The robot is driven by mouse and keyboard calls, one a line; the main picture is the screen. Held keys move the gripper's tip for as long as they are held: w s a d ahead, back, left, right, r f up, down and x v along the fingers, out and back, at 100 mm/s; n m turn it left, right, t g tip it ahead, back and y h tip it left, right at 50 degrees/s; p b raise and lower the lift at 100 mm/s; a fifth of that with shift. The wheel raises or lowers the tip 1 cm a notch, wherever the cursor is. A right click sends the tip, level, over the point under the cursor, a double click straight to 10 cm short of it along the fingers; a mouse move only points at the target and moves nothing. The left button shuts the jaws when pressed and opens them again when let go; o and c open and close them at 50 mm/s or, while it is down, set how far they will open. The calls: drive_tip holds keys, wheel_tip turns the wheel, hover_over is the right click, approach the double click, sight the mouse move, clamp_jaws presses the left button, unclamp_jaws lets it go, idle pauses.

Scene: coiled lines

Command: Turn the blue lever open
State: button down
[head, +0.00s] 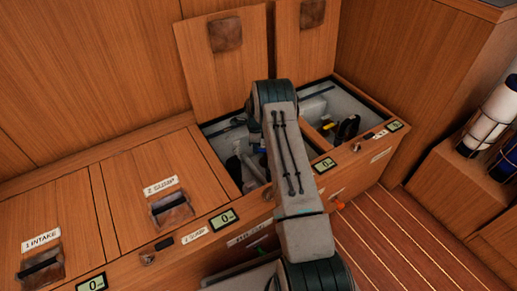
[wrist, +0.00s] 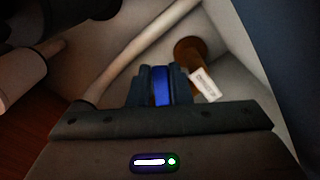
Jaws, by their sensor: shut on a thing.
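The blue lever (wrist: 162,92) shows in the wrist view as an upright blue strip between the two dark fingers. My gripper (wrist: 152,75) is shut on it. The lever's pivot and the valve body under it are hidden by the gripper, so I cannot tell its turned angle.
In the wrist view a pale hose (wrist: 130,50) runs behind the fingers, near a brown fitting (wrist: 188,50) with a white tag (wrist: 206,85). Two raised lids (head: 222,70) lean on the back wall. Closed lids (head: 140,185) lie to the left; the plank floor (head: 400,240) is clear.

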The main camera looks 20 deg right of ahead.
drive_tip(key=shift+w, duration=0.25)
drive_tip(key=c, duration=1.3)
unclamp_jaws()
wheel_tip(320, 180, up, 14)
drive_tip(key=p, duration=0.5)
